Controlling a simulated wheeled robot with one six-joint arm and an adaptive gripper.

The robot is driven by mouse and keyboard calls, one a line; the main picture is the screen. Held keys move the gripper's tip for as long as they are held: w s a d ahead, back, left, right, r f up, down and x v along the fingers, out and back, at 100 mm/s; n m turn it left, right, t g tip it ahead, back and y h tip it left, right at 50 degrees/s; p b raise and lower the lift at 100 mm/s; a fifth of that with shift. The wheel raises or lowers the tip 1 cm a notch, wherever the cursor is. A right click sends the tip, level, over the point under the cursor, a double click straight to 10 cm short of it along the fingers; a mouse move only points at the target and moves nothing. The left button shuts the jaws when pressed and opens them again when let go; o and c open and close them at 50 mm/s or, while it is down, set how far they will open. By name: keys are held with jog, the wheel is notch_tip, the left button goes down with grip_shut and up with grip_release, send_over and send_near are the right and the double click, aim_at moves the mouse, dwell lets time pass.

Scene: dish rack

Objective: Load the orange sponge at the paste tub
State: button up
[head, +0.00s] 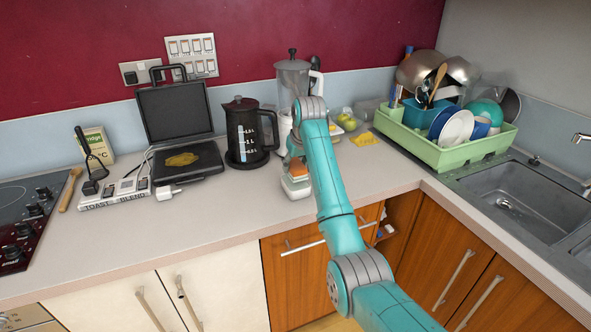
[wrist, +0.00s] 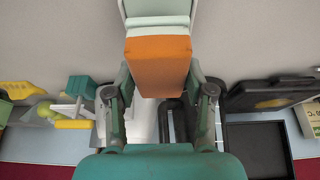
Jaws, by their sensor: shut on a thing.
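The orange sponge (wrist: 158,66) is between the fingers of my gripper (wrist: 160,82) in the wrist view, and the gripper is shut on it. In the head view the orange sponge (head: 298,172) shows low over the counter, beside my arm. A pale, whitish tub-like thing (head: 295,188) is directly below it there, probably the paste tub. A pale block (wrist: 157,12) also shows against the sponge's far edge in the wrist view. I cannot tell whether the sponge touches the tub, and the tub's inside is hidden.
A black kettle (head: 246,133) and an open grill (head: 180,140) stand to the left. A blender (head: 292,76) stands behind my arm. A yellow item (head: 365,139) and a green dish rack (head: 445,150) are to the right, before the sink (head: 515,200). The front counter is clear.

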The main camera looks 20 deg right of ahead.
aim_at(294, 161)
jog(key=shift+r, duration=2.05)
jog(key=shift+s, duration=0.1)
